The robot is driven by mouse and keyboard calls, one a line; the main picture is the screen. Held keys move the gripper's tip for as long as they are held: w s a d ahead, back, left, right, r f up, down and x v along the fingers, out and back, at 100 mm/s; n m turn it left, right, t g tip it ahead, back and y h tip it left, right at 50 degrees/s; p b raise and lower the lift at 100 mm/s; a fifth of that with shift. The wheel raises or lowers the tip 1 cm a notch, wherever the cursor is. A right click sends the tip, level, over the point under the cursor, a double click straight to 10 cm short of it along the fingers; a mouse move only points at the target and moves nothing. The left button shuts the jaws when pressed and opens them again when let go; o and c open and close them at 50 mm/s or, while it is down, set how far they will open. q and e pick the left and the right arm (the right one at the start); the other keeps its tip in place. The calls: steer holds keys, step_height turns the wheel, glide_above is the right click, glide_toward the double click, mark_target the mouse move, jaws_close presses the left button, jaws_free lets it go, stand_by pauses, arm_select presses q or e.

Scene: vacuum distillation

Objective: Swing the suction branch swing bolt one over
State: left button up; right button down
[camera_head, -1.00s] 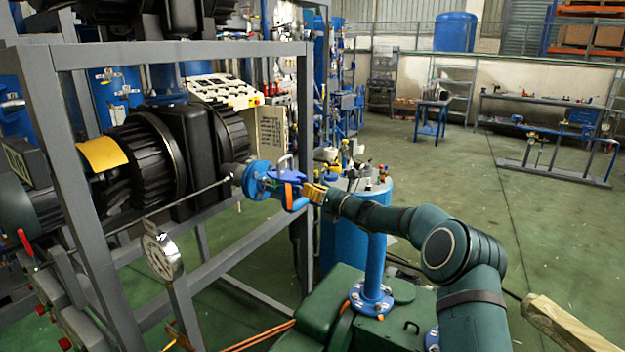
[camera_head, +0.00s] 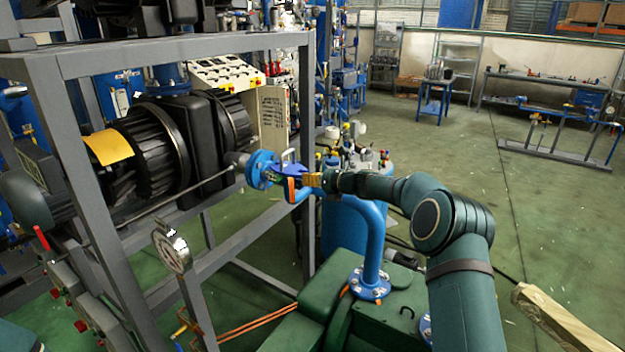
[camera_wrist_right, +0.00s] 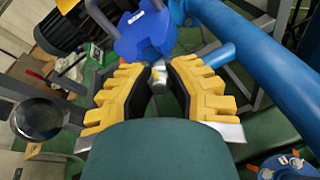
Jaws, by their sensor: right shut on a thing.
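My right gripper (camera_head: 309,182) reaches in from the right to the blue flange (camera_head: 262,170) on the end of the black pump. In the right wrist view its yellow-padded fingers (camera_wrist_right: 160,76) are shut on a small metal bolt end (camera_wrist_right: 158,74). A blue closure piece (camera_wrist_right: 146,36) with a handle lies just beyond the fingertips. It also shows in the head view (camera_head: 290,168), beside the flange. The bolt's far end and pivot are hidden. My left gripper is not in view.
A thick blue pipe (camera_head: 373,245) rises from a green housing (camera_head: 330,318) below my right arm; a blue pipe (camera_wrist_right: 262,65) also passes close right of the fingers. The grey frame (camera_head: 305,120) stands left. Open floor (camera_head: 450,190) lies right.

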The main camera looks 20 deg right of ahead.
steer(key=c, duration=1.1)
jaws_free()
steer(key=shift+s, duration=0.1)
steer(key=v, duration=1.2)
steer(key=shift+d, duration=0.1)
